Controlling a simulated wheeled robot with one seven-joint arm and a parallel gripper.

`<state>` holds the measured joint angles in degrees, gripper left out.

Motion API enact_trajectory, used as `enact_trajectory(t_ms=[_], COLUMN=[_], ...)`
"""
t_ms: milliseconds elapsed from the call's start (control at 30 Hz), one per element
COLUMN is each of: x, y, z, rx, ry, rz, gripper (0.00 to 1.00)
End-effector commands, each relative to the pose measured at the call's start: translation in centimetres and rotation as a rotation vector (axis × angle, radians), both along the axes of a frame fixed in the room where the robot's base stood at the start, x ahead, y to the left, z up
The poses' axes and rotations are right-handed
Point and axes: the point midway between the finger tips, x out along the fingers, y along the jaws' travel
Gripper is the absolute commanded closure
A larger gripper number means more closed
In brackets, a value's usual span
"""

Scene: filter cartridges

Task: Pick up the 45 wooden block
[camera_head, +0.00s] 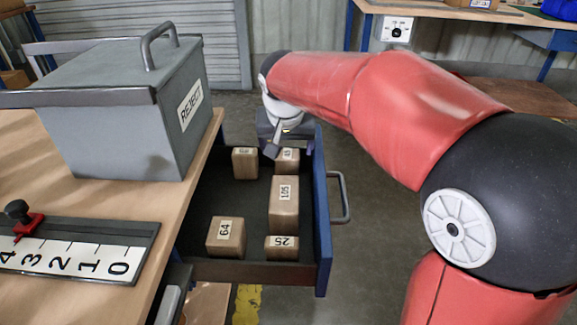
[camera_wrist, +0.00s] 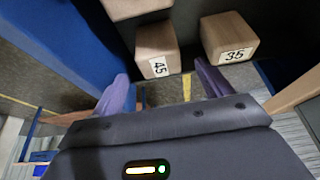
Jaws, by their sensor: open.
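The 45 wooden block (camera_wrist: 155,42) is pale wood with a white label, seen in the wrist view just beyond and between my gripper's fingertips (camera_wrist: 163,76). In the head view the 45 block (camera_head: 288,166) sits at the back right of the open drawer, its upper part partly covered by my gripper (camera_head: 275,147). My gripper is open and empty, its two purple-grey fingers apart. The block lies ahead of the fingers and does not look gripped. I cannot tell the exact gap.
The 35 block (camera_wrist: 228,38) stands beside it, close to one finger. The drawer (camera_head: 322,225) also holds blocks 105 (camera_head: 284,205), 64 (camera_head: 226,238) and 25 (camera_head: 282,249). Its blue front wall is close to the 45 block. A grey REJECT bin (camera_head: 120,135) stands on the bench.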

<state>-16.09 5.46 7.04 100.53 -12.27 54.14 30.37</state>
Motion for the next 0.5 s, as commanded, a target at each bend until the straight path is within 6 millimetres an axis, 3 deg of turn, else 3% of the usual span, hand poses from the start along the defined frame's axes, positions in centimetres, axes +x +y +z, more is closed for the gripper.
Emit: enact_trajectory(t_ms=[500], x=[2.3], y=[-0.1], z=[-5.7], rx=[0.001], ry=[0.0], rz=[0.0], gripper=[0.22])
